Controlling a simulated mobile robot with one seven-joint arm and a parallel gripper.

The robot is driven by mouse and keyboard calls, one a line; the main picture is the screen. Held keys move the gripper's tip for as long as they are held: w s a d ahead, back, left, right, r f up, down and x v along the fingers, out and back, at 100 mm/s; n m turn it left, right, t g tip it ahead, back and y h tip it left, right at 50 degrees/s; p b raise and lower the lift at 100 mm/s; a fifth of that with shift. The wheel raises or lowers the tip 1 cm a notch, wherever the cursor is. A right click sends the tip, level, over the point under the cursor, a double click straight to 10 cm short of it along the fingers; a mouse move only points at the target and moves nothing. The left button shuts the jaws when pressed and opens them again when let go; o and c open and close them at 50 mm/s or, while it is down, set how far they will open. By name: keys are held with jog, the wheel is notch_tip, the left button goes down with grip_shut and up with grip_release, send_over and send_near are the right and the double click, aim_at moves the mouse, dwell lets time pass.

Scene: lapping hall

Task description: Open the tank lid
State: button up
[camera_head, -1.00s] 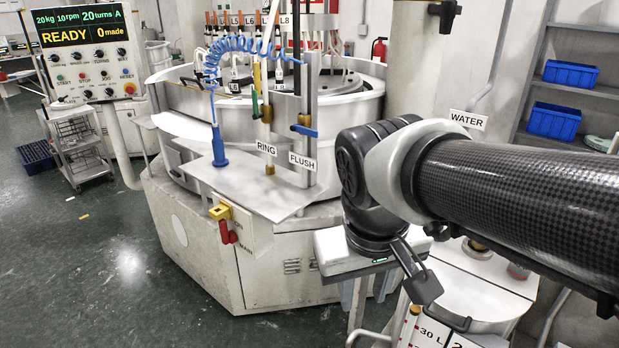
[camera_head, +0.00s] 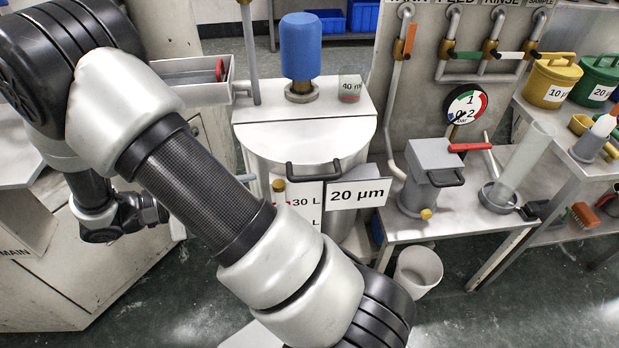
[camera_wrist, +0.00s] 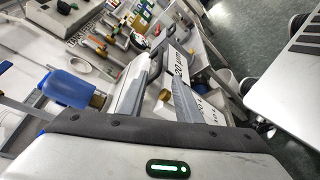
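The tank (camera_head: 262,150) is a pale upright drum in the middle of the head view. Its half-round light grey lid (camera_head: 345,143) lies flat and looks closed. A black bar handle (camera_head: 313,170) sits at the lid's front edge. My gripper (camera_head: 158,209) is low at the left of the tank in the head view, apart from the handle and partly hidden by my arm. In the wrist view two grey fingers (camera_wrist: 160,78) appear spread, with nothing seen between them. The black handle seems to show just beyond them.
A blue motor (camera_head: 300,45) and a small 40 µm jar (camera_head: 350,88) stand on the tank's rear top. A bench (camera_head: 465,222) with a grey box (camera_head: 432,180) is at right. A white bucket (camera_head: 417,268) stands on the floor.

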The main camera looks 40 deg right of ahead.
aim_at(306, 179)
jog(key=b+x, duration=0.2)
jog(key=x, duration=1.4)
jog(key=shift+s+d, duration=0.15)
jog(key=shift+d, duration=0.05)
jog(key=shift+c, duration=0.4)
grip_shut()
